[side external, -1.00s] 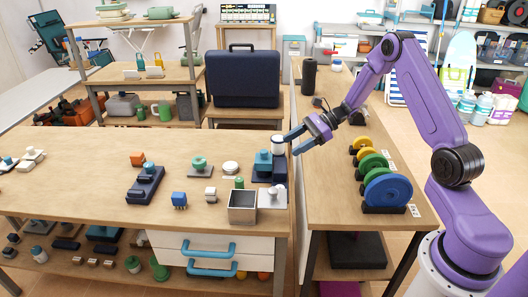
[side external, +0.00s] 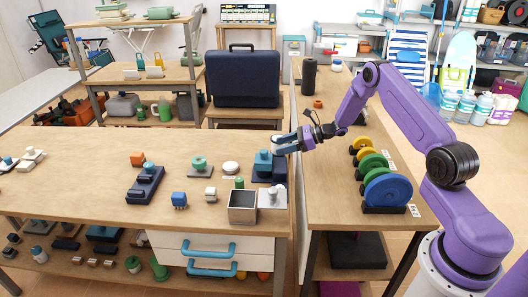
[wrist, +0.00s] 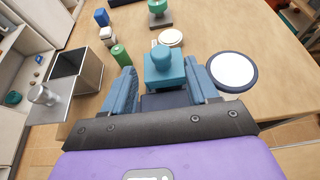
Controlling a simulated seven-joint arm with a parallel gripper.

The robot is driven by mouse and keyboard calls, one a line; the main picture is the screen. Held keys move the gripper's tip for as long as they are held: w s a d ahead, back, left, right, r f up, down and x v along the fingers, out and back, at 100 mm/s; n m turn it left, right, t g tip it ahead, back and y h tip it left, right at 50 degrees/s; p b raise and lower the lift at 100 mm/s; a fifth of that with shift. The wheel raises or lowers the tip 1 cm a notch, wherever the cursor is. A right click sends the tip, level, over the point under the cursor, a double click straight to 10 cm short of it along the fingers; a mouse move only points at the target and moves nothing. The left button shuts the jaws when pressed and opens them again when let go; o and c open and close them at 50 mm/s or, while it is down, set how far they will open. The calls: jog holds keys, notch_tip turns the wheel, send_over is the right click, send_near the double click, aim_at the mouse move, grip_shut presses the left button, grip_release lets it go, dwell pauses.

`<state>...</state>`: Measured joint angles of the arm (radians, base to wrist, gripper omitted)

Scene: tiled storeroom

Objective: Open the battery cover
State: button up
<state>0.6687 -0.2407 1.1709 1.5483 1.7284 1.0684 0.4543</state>
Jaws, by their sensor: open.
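A teal block with a round knob (wrist: 163,68) sits on a dark navy base (side external: 268,174) near the right edge of the wooden table; the block also shows in the side view (side external: 262,162). No part is marked as the battery cover, so I cannot tell which it is. My gripper (wrist: 160,68) is open. In the wrist view its blue fingers lie on either side of the teal block, with a gap visible on each side. In the side view my gripper (side external: 275,146) is above and behind the block, and I see no contact.
A white disc with a dark rim (wrist: 233,71) is right beside the right finger. An open grey box (side external: 242,207), a green cylinder (side external: 239,182) and a silver fixture (side external: 272,197) stand nearby. Coloured discs (side external: 387,189) stand on the right bench. The table's left middle is mostly clear.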

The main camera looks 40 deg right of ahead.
aim_at(265, 151)
jog(key=x, duration=0.8)
